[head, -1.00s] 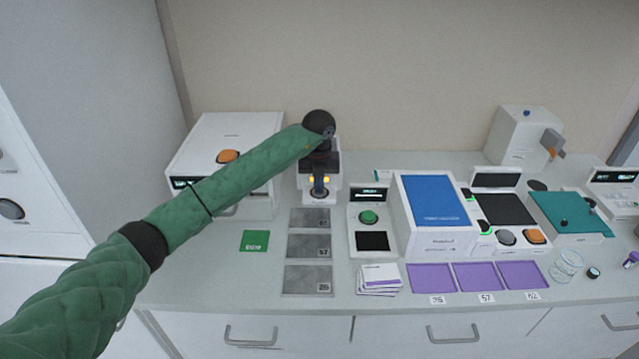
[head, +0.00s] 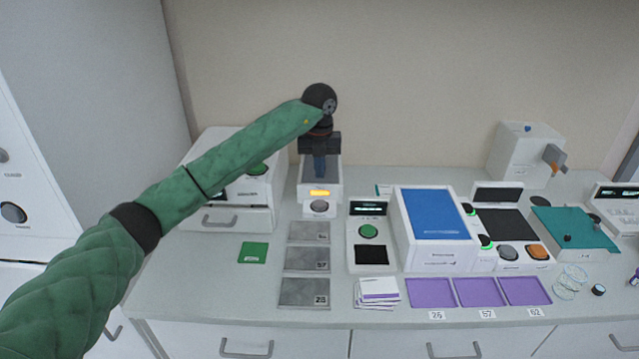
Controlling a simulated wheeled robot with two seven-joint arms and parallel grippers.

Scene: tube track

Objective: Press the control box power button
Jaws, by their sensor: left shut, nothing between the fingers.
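A small white box (head: 338,183) stands upright at the back of the counter, with a lit orange bar (head: 319,193) and a round grey button (head: 319,207) low on its front. I take it as the control box; its label is not readable. My left gripper (head: 320,174) is shut and empty, its blue fingers pointing down above the lit bar and button, apart from the button. The gripper and wrist hide part of the box's upper part. My right gripper is not in view.
Grey numbered plates (head: 306,259) lie in front of the box. A white unit with a green button (head: 368,231) stands to the right, beside a blue-topped box (head: 432,213). A white drawer unit (head: 235,221) stands left, partly behind my arm. Purple trays (head: 481,291) lie at front right.

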